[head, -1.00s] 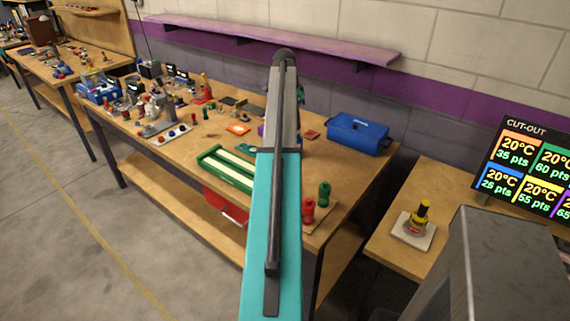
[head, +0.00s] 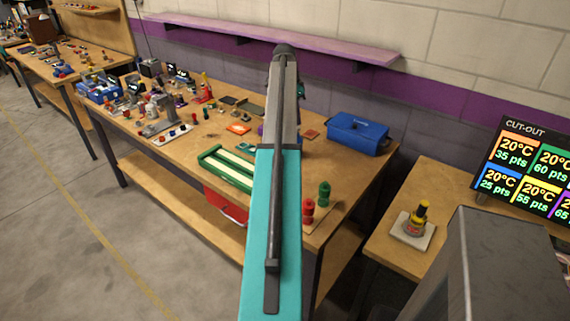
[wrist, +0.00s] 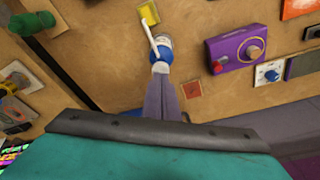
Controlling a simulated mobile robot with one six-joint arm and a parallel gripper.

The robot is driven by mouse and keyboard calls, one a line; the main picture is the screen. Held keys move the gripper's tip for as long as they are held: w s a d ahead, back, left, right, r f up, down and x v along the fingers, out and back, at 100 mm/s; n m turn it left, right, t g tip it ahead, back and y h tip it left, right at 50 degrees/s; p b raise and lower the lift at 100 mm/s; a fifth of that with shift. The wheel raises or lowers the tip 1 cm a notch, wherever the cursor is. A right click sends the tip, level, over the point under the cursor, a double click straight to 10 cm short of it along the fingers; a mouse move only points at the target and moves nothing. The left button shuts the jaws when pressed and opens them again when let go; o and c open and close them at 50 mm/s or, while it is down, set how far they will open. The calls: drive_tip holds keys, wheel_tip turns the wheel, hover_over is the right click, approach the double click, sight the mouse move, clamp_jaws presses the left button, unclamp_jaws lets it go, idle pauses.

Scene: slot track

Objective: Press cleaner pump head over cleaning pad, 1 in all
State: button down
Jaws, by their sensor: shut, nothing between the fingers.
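In the wrist view the cleaner pump bottle (wrist: 163,45) is blue and white, with a long white spout reaching up and left to a small yellow pad (wrist: 149,14), seemingly the cleaning pad. The spout's end overlaps the pad's edge in the picture. My gripper (wrist: 161,73) is shut and empty, its fingertips right at the bottle's near end in the picture. I cannot tell whether they touch it or how far the pump head is down. In the head view my arm hides the bottle, the pad and the gripper.
A purple box with a dial (wrist: 236,47) and a white panel with a blue knob (wrist: 269,74) lie right of the bottle. A reddish square (wrist: 192,89) lies near the fingers. A blue case (head: 358,134) stands at the bench's back right. Bare wood lies left of the bottle.

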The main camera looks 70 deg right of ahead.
drive_tip(key=shift+r, duration=0.1)
drive_tip(key=shift+r+p, duration=1.75)
drive_tip(key=shift+r, duration=1.2)
drive_tip(key=shift+r, duration=0.1)
